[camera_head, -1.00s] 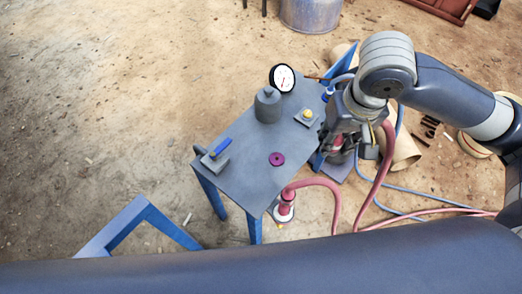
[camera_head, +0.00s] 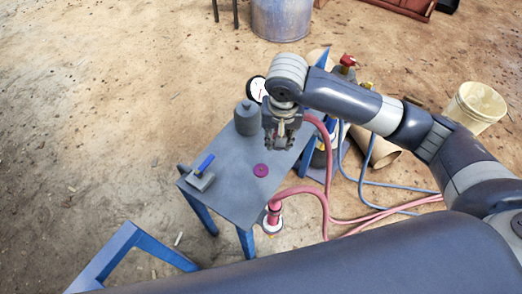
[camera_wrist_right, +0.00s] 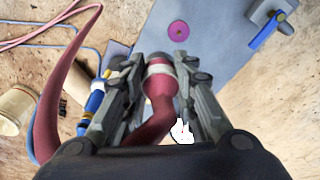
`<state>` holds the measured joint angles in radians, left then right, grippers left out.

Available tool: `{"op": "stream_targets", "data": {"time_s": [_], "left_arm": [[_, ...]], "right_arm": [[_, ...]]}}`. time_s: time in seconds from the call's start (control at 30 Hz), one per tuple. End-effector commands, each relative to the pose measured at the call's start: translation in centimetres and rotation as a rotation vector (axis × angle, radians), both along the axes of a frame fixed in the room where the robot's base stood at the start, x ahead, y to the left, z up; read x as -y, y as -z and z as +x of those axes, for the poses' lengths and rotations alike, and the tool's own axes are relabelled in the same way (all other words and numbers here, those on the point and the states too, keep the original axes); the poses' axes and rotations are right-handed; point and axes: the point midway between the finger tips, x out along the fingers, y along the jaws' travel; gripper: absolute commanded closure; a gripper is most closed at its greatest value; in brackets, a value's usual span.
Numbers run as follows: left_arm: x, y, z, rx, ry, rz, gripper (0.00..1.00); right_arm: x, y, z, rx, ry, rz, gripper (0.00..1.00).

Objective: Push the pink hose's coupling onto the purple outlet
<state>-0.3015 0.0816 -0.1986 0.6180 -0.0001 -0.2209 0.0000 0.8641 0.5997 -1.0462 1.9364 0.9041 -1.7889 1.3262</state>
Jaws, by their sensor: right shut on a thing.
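The purple outlet (camera_head: 261,170) is a small round disc on the grey table top, toward its front right edge. It also shows at the top of the right wrist view (camera_wrist_right: 178,30). My right gripper (camera_head: 281,146) is above the table, behind the outlet in the head view and apart from it. It is shut on the pink hose's coupling (camera_wrist_right: 160,66), which has a pale band and lies between the fingers in the wrist view. The pink hose (camera_head: 324,135) arches off to the right of the gripper. My left gripper is not in view.
The table (camera_head: 228,200) also bears a dark grey canister (camera_head: 246,119), a white-faced gauge (camera_head: 256,90) and a blue-handled valve (camera_head: 203,167). Another pink hose end (camera_head: 273,213) stands by the front right edge. Hoses and a bucket (camera_head: 474,107) lie to the right.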

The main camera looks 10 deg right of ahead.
Motion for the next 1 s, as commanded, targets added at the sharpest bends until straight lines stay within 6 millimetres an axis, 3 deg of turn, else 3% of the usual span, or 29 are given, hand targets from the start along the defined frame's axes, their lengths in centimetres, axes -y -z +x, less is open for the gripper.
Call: {"op": "stream_targets", "data": {"time_s": [0.3, 0.5, 0.67, 1.0], "left_arm": [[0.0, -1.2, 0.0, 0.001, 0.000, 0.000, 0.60], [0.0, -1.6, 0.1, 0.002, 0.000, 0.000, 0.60], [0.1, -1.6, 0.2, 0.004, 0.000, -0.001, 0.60], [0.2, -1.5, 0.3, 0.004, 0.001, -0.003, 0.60]], "right_arm": [[-2.7, 8.8, 3.8, -0.006, 0.150, 0.002, 1.00], [-3.4, 12.4, 4.4, -0.002, 0.188, 0.002, 1.00], [-3.6, 13.4, 4.5, 0.001, 0.196, 0.003, 1.00], [-3.6, 13.4, 4.5, 0.002, 0.196, 0.004, 1.00]]}}
